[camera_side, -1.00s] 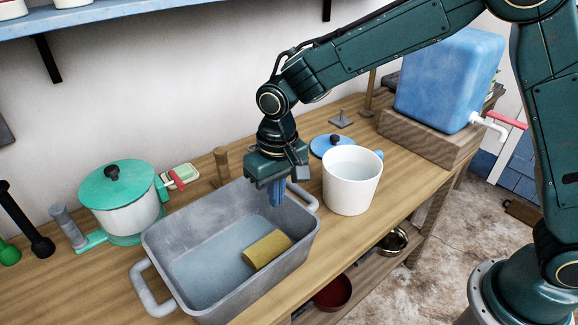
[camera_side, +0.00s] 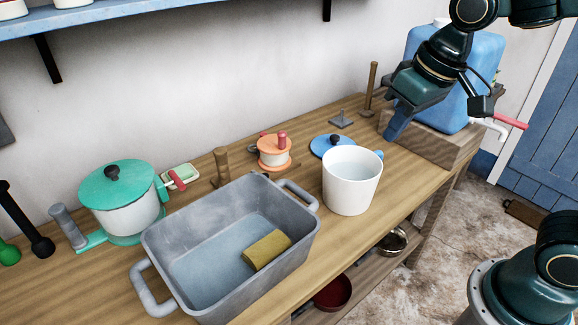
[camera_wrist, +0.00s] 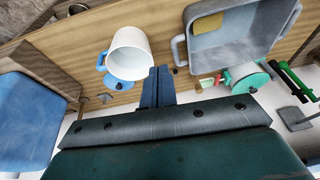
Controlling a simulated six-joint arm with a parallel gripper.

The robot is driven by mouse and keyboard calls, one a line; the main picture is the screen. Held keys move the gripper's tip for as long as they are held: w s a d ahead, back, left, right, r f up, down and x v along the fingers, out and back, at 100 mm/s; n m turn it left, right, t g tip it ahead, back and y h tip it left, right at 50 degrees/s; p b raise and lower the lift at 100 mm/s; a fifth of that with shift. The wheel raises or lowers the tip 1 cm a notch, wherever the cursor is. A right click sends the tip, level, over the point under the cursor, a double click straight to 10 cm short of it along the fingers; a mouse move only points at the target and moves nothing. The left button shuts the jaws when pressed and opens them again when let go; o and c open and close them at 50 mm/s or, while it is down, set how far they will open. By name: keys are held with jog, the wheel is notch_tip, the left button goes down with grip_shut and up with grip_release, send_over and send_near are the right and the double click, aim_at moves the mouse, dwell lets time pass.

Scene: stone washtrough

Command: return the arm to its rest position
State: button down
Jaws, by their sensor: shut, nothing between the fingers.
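My gripper (camera_side: 396,122) is shut and empty. In the side view it is raised at the upper right, in front of the blue water container (camera_side: 478,62), pointing down and to the left. In the wrist view its blue fingers (camera_wrist: 158,88) are together, with the white mug (camera_wrist: 128,54) just left of them in the picture. Much of my arm is outside the side view at the top right.
The grey stone trough (camera_side: 165,240) holds a yellow-olive block (camera_side: 267,250). The white mug (camera_side: 351,185) stands right of it. A green-lidded pot (camera_side: 125,207), an orange spool (camera_side: 274,153) and a blue lid (camera_side: 331,146) are on the wooden bench. A blue shelf (camera_side: 130,17) hangs above.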

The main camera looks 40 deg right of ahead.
jog(key=s+d+t, duration=0.2)
jog(key=s+d, duration=0.3)
jog(key=s, duration=0.6)
jog(key=shift+s+h, duration=0.15)
jog(key=shift+h, duration=0.15)
